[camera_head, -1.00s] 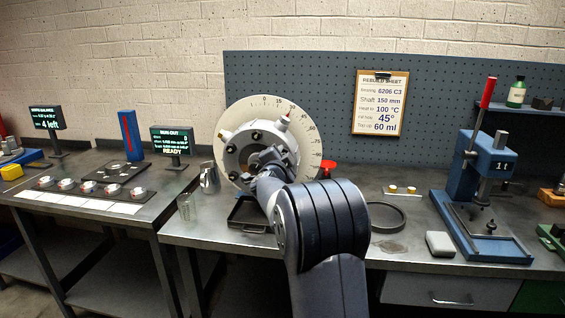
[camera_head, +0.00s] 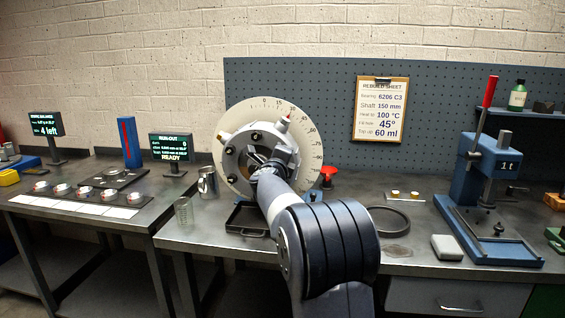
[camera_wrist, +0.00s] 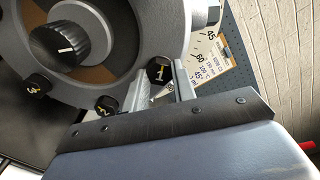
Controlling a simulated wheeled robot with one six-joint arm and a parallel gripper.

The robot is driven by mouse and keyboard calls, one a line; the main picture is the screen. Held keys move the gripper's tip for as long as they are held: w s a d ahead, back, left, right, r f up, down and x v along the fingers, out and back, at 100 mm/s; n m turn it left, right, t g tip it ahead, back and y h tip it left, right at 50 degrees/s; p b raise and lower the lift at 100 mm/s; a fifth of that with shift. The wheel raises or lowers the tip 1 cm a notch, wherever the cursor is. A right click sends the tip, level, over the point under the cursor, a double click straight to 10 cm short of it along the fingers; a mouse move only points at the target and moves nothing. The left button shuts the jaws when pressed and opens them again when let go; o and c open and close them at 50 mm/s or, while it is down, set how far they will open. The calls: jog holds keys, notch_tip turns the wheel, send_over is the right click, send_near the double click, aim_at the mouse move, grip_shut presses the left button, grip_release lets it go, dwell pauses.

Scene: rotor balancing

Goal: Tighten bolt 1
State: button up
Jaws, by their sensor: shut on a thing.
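Bolt 1 (camera_wrist: 158,71) is a dark bolt head with a yellow "1", at the lower right of the grey round housing in the wrist view. My gripper (camera_wrist: 160,82) has one finger on each side of this bolt head and is shut on it. Bolts 2 (camera_wrist: 106,105) and 3 (camera_wrist: 37,84) sit on the same rim, to the left. In the head view the grey housing (camera_head: 285,152) stands before a pale degree dial (camera_head: 241,118). There my gripper (camera_head: 259,166) is at the housing's lower front, and my arm hides part of it.
A black tray (camera_head: 237,231) lies below the housing. A metal cup (camera_head: 208,182) and a glass (camera_head: 184,211) stand to the left, a red funnel-like piece (camera_head: 328,174) to the right. A run-out display (camera_head: 170,147) reads READY. A black ring (camera_head: 389,219) lies on the bench.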

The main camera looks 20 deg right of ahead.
jog(key=m+b, duration=0.6)
jog(key=m, duration=0.8)
jog(key=shift+f, duration=0.15)
dwell(0.5)
jog(key=o, duration=1)
jog(key=shift+s, duration=0.1)
jog(key=b+v, duration=0.2)
jog(key=v, duration=0.8)
jog(key=shift+s+a, duration=0.25)
jog(key=shift+w+d, duration=0.1)
jog(key=shift+w, duration=0.05)
